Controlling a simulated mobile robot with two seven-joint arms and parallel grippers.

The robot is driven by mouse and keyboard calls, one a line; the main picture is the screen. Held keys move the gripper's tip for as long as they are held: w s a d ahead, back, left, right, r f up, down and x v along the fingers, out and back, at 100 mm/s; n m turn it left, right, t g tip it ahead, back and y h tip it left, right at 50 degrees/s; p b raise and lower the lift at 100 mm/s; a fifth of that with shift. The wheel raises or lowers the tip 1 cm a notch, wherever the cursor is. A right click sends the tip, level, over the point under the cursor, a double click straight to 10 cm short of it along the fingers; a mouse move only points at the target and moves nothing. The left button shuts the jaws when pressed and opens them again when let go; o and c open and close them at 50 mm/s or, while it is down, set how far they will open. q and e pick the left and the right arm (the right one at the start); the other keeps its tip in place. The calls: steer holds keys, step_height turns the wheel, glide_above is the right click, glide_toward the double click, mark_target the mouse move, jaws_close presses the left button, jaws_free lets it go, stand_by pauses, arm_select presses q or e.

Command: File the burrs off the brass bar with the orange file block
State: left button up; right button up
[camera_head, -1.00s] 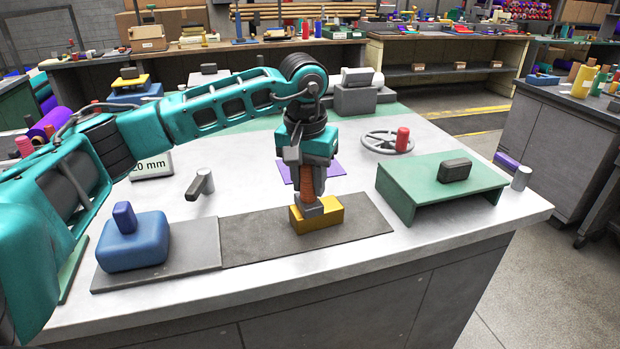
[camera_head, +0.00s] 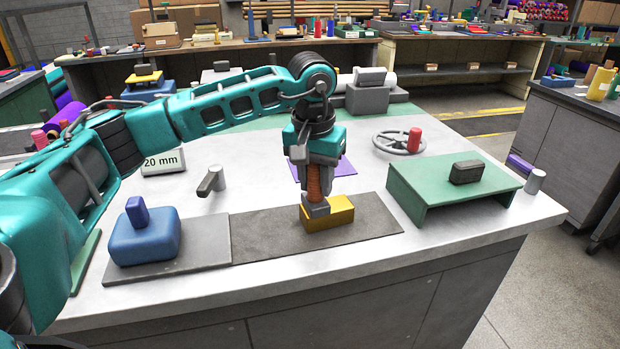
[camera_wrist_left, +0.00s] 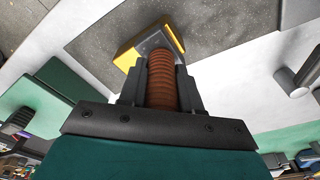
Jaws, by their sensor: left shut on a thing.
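The brass bar (camera_head: 341,210) is a yellow block lying on a dark grey mat (camera_head: 265,236) near the front of the bench. My left gripper (camera_head: 315,190) points down over its left end, shut on the ribbed orange-brown handle of the file block (camera_head: 314,182). The file block's grey foot is at the top of the bar and seems to touch it. In the left wrist view the handle (camera_wrist_left: 161,82) sits between the fingers, with the yellow bar (camera_wrist_left: 126,59) beyond it. The foot hides part of the bar; I cannot make out burrs. My right gripper is not in view.
A blue block with a knob (camera_head: 145,238) stands on a grey plate at the left. A green stand (camera_head: 425,183) with a dark block is at the right. A grey peg (camera_head: 217,178), a handwheel (camera_head: 390,144) and a purple sheet (camera_head: 342,168) lie behind. Bare bench shows between them.

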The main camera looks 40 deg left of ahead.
arm_select(q)
steer(key=shift+w+d, duration=0.3)
steer(key=shift+w, duration=0.1)
steer(key=shift+s+a, duration=0.1)
steer(key=shift+s+a, duration=0.6)
steer(key=shift+s, duration=0.3)
steer(key=shift+r, duration=0.1)
steer(key=shift+w, duration=0.1)
steer(key=shift+w+d, duration=0.7)
steer(key=shift+w, duration=0.15)
steer(key=shift+f, duration=0.2)
steer(key=shift+s, duration=0.1)
